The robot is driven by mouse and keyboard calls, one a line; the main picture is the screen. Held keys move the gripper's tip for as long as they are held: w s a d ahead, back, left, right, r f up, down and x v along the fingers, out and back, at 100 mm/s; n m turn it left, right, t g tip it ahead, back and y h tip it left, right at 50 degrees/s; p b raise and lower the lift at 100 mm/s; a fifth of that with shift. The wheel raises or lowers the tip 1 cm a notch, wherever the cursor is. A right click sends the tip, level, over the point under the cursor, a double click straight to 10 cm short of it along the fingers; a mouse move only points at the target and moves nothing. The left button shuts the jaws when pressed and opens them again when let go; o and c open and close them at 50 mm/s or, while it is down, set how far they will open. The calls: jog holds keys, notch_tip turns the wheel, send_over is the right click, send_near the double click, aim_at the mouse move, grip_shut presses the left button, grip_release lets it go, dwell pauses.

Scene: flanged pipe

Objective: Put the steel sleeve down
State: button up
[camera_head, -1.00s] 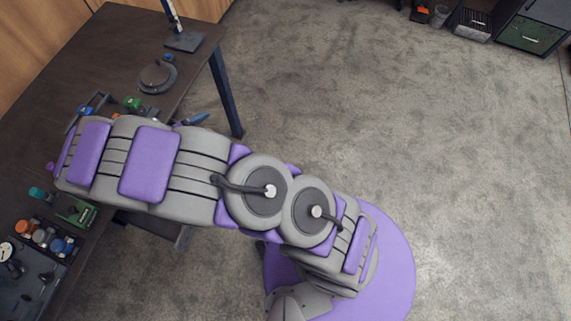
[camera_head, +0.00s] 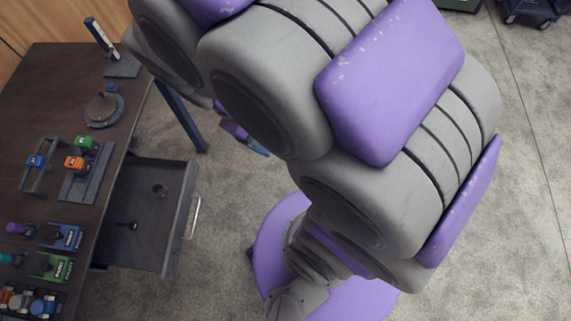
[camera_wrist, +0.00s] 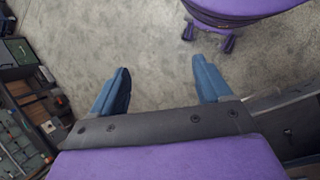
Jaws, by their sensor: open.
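In the wrist view my gripper (camera_wrist: 162,80) has its two blue fingers wide apart, with only bare floor between them. In the head view a bit of my gripper (camera_head: 257,149) shows beside the arm, to the right of the table; the arm hides the rest. A small grey, round piece (camera_head: 160,188) that could be the steel sleeve lies in the open drawer (camera_head: 184,215), apart from my gripper. I cannot tell for sure that it is the sleeve.
The dark table (camera_head: 62,95) holds a round flanged part (camera_head: 104,108), a stand (camera_head: 122,66) and several coloured fixtures. A dark tool (camera_head: 130,225) also lies in the drawer, which juts out from the table. Floor to the right is open.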

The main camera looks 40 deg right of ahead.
jog(key=s+a+r+m+y, duration=0.1)
jog(key=s+m+y, duration=0.1)
jog(key=s, duration=0.3)
jog(key=s+a+r+m+t+y, duration=0.1)
jog(key=s+a+m+y, duration=0.1)
jog(key=s, duration=0.3)
jog(key=shift+r+y, duration=0.2)
jog(key=shift+y, duration=0.1)
